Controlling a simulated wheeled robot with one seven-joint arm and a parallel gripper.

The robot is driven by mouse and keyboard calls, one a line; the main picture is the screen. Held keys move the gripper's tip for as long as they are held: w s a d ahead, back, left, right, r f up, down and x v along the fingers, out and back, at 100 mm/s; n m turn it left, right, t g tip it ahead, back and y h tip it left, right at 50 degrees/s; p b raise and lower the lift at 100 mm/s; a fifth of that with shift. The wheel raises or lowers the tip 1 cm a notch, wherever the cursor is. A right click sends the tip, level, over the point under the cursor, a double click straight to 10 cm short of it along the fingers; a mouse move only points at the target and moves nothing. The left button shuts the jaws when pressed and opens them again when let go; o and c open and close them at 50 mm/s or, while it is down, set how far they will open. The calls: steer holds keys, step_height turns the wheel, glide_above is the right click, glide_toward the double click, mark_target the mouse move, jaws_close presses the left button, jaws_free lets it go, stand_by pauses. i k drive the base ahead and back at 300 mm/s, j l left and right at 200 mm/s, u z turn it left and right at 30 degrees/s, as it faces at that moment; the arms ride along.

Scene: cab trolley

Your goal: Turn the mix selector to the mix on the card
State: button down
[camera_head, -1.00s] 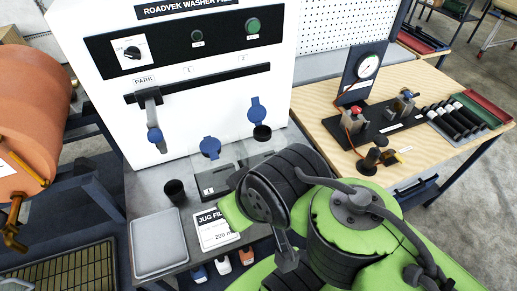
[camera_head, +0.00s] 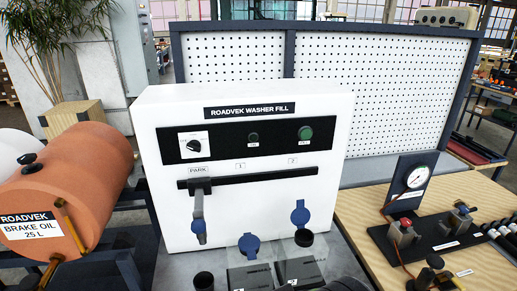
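The mix selector (camera_head: 194,146) is a small black knob on a white square plate at the left of the black panel strip. Its plate markings are too small to read, and I cannot tell which mark the knob points to. It sits on the white washer fill machine (camera_head: 245,115). The card, a white sheet with black print seen earlier on the bench in front of the machine, is outside the current view. My gripper is not in view; only a dark part of my arm shows at the bottom edge.
A lever (camera_head: 198,212) with a blue end hangs at PARK on the black rail (camera_head: 260,176). An orange drum (camera_head: 75,190) is left; a gauge stand (camera_head: 408,187) is right.

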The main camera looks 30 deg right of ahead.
mark_target(194, 145)
steer(key=k+l+z, duration=0.15)
steer(key=z, duration=0.2)
steer(key=k+l+z, duration=0.1)
steer(key=l+z, duration=0.6)
steer(key=k+j, duration=0.05)
